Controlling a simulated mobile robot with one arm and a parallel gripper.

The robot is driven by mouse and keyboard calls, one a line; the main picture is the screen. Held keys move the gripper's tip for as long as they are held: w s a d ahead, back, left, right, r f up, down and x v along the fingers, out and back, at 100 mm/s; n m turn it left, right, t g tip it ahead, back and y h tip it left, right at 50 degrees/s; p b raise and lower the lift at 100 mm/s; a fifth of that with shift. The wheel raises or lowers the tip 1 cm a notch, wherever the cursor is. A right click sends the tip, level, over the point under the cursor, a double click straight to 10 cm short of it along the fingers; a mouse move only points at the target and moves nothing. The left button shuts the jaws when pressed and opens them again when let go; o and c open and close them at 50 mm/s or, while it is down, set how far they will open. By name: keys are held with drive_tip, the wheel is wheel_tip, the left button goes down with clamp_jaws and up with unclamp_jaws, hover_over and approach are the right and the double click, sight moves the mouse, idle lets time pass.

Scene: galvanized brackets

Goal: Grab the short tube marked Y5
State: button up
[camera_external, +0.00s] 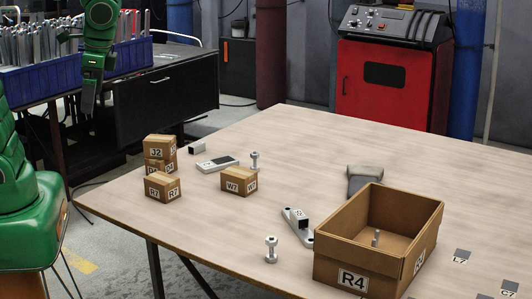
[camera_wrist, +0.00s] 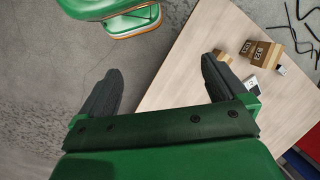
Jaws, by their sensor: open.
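A small, light-grey short tube (camera_external: 198,147) lies near the table's far left edge, just right of the stacked cartons. No Y5 marking is readable on it, so I cannot tell that it is the one named. A small dark-ended grey piece (camera_wrist: 281,70) at the right of the wrist view may be the same tube. My gripper (camera_external: 88,108) hangs in the air left of the table, well apart from the tube. In the wrist view my gripper (camera_wrist: 161,75) shows two widely spaced fingers with nothing between them.
Stacked cartons (camera_external: 160,154), an R7 carton (camera_external: 162,187) and a W7 carton (camera_external: 239,182) stand near the tube. An open R4 box (camera_external: 340,252) stands front right. The table's back is clear.

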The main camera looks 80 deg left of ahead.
sight(198, 145)
drive_tip(key=w+a+f+m+g+y, duration=0.1)
drive_tip(key=w+a+f+m+y, duration=0.3)
drive_tip(key=w+a, duration=0.8)
drive_tip(key=w+a+f+m+g+y, duration=0.15)
drive_tip(key=w+a+f, duration=0.55)
drive_tip(key=a, duration=1)
drive_tip(key=w+a+f+m+y, duration=0.1)
drive_tip(key=w+a+f+m, duration=0.1)
drive_tip(key=a+f, duration=0.4)
drive_tip(key=w+a+f+m+y, duration=0.2)
drive_tip(key=w+a+f+m, duration=0.1)
drive_tip(key=a+f, duration=0.4)
drive_tip(key=w+a+f+m+y, duration=0.2)
drive_tip(key=w+a+f, duration=0.2)
drive_tip(key=a+f, duration=0.3)
drive_tip(key=shift+w+f, duration=0.3)
drive_tip(key=shift+f, duration=0.4)
drive_tip(key=shift+a+f+m, duration=0.25)
drive_tip(key=shift+a+f, duration=0.1)
drive_tip(key=shift+f, duration=0.05)
drive_tip(key=shift+w+x, duration=0.15)
drive_tip(key=shift+x, duration=1.75)
drive_tip(key=shift+w+x, duration=0.2)
drive_tip(key=shift+x, duration=1.7)
drive_tip(key=shift+f, duration=0.2)
